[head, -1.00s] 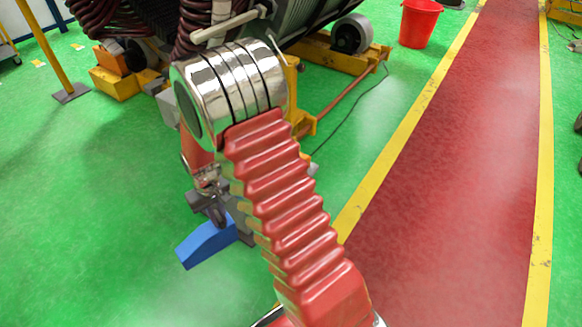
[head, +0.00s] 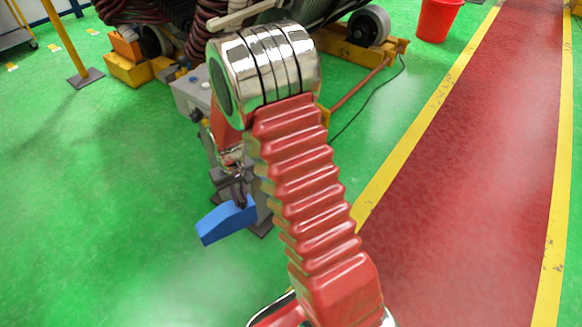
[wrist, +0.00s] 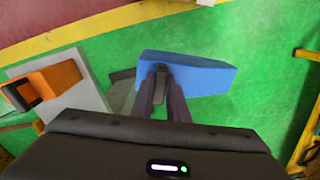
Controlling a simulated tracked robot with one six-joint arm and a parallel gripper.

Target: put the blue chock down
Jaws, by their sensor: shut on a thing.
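The blue chock (head: 226,222) is a wedge-shaped block at the lower left of my arm in the head view. My gripper (head: 236,190) is shut on it, partly hidden behind my arm. In the wrist view the chock (wrist: 205,76) lies across the fingertips of my gripper (wrist: 163,92), with its longer part reaching to the right. Green floor shows around it. I cannot tell whether its underside touches the floor.
A grey box (head: 192,92) stands behind my arm, by a yellow frame (head: 345,55) with wheels. In the wrist view an orange block (wrist: 58,80) lies on a grey surface. A red bucket (head: 437,20) stands farther back. Green floor (head: 90,200) on the left is clear.

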